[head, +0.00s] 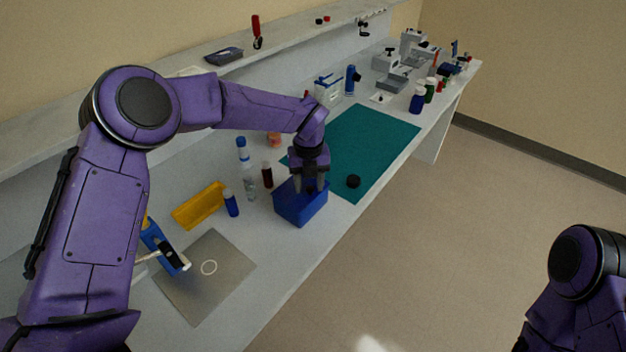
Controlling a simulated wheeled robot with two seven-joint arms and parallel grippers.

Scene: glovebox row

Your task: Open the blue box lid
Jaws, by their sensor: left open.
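The blue box (303,209) stands on the bench near its front edge, at the near left corner of a green mat. My left gripper (310,187) points down over the top of the box, its fingers apart at the box's upper part. The gripper hides much of the box top, so I cannot tell whether the lid is raised or whether the fingers touch it. My right arm shows only in part at the lower right, and its gripper is not in view.
Left of the box stand a dark red bottle (267,175), a clear bottle (250,188), a blue bottle (231,203) and a yellow bin (199,206). A grey plate (212,285) lies nearer.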

